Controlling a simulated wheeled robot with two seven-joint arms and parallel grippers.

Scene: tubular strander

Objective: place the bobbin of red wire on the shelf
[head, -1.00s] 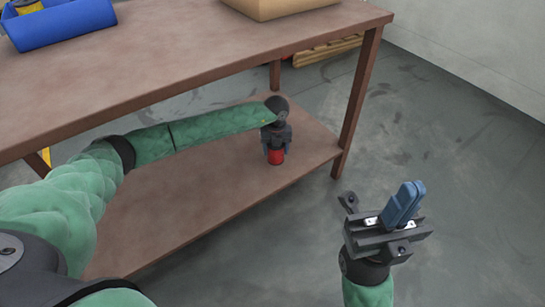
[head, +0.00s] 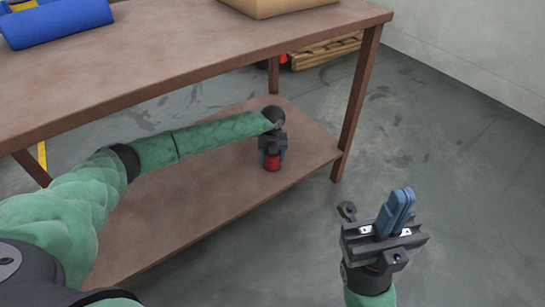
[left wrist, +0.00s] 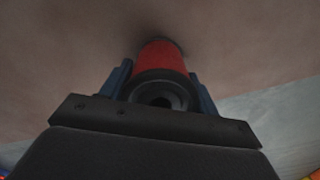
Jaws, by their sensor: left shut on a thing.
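The bobbin of red wire (head: 272,163) stands upright at the lower shelf (head: 215,185) of the brown table, near its right end. In the left wrist view the bobbin (left wrist: 160,58) sits between the blue fingers, its dark hollow end toward the camera and its far end at the shelf surface (left wrist: 75,60). My left gripper (head: 272,156) is shut on the bobbin from above, reaching in under the tabletop. Whether the bobbin's base touches the shelf is hard to tell. My right gripper (head: 397,211) is at the lower right, away from the table, its blue fingers close together and empty.
The tabletop (head: 190,60) is above the shelf, with a blue bin (head: 58,22) and a cardboard box (head: 270,8) on it. A table leg (head: 357,105) stands right of the bobbin. A wooden pallet (head: 325,50) lies behind. Floor at right is clear.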

